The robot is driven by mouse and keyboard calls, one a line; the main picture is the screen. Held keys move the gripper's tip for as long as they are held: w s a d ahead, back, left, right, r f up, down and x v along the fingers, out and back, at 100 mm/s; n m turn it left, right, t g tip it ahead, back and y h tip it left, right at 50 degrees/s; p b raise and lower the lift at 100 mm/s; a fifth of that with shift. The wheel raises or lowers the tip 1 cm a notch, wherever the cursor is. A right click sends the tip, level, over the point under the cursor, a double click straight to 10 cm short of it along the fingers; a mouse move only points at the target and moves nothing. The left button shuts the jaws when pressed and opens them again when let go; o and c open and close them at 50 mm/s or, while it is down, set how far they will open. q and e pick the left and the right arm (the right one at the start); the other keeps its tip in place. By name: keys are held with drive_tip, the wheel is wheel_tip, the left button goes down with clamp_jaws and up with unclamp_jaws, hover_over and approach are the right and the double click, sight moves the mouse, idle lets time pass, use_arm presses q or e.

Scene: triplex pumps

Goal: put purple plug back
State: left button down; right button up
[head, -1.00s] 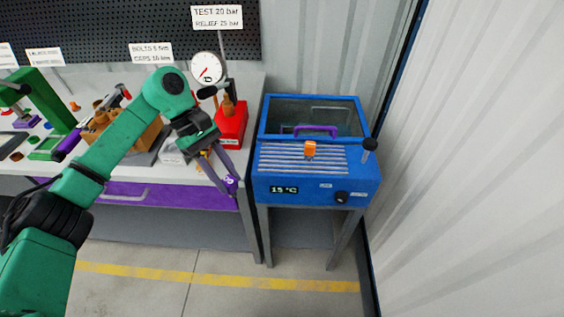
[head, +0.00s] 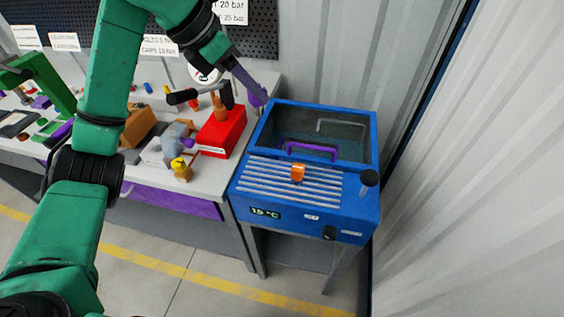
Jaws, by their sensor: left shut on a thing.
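My left gripper (head: 253,88) is shut on the purple plug (head: 258,97). It holds the plug in the air near the far right corner of the workbench, above and behind the red pump base. The plug is small and partly hidden by the fingers. My arm crosses the bench from the left. My right gripper is not in view.
A red pump base (head: 222,134) with an orange fitting stands on the bench (head: 205,185). A blue machine (head: 310,180) with a glass lid, purple handle and orange piece on its slats stands to the right. A grey-and-yellow item (head: 181,168) sits near the bench's front edge.

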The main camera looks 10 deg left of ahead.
use_arm(q)
drive_tip(key=f, duration=0.6)
drive_tip(key=s+a+f, duration=0.1)
drive_tip(key=f, duration=1.1)
drive_tip(key=shift+s+a+f+p, duration=0.25)
drive_tip(key=shift+a+f+p, duration=0.1)
drive_tip(key=shift+a+p, duration=0.05)
drive_tip(key=shift+f, duration=0.35)
drive_tip(key=c, duration=0.5)
unclamp_jaws()
drive_tip(key=shift+r, duration=0.1)
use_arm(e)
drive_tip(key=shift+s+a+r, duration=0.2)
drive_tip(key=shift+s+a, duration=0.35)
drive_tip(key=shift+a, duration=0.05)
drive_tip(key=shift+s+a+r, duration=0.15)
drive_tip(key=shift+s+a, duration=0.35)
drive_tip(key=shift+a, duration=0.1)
